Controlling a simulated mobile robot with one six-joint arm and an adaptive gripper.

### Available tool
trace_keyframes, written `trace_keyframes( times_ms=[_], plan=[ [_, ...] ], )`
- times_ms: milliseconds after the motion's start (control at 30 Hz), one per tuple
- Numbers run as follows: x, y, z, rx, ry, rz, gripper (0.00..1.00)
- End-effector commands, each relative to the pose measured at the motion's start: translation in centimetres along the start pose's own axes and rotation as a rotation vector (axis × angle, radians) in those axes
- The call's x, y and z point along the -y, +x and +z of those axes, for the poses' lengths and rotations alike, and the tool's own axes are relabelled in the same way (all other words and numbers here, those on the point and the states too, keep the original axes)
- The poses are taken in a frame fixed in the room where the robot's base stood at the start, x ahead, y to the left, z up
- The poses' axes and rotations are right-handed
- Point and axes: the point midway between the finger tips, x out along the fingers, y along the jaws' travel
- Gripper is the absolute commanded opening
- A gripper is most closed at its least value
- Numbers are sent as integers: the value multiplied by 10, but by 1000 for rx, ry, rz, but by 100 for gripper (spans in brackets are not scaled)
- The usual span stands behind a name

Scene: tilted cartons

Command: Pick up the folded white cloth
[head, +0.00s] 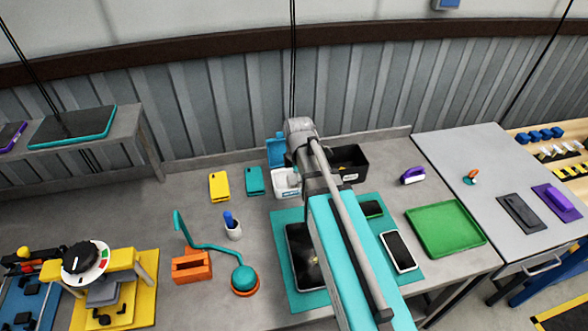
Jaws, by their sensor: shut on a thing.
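I cannot make out the folded white cloth in the head view. My arm reaches from the bottom edge up over the middle of the bench, with a grey joint at its far end. My gripper cannot be seen; it is hidden behind or below the arm, so its fingers and anything between them do not show. A white tub with an open blue lid (276,149) stands just left of the arm's far end, partly covered by it.
A black bin (352,161) stands behind the arm. A teal mat (287,218) carries a dark tablet (298,245) and a white-framed phone (399,251). A green tray (446,229) lies right. Yellow (219,186) and teal cases (255,181) and a cup (233,230) lie left.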

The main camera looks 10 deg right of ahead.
Motion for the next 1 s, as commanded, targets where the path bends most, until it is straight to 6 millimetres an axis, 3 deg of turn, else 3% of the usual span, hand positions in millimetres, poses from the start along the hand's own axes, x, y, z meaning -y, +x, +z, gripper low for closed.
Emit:
trace_keyframes(
  times_ms=[200,733,767,933,1000],
  plan=[
    [10,-4,0,0,0,0,30],
    [10,-4,0,0,0,0,30],
    [10,-4,0,0,0,0,68],
    [10,-4,0,0,0,0,37],
    [10,-4,0,0,0,0,32]
  ],
)
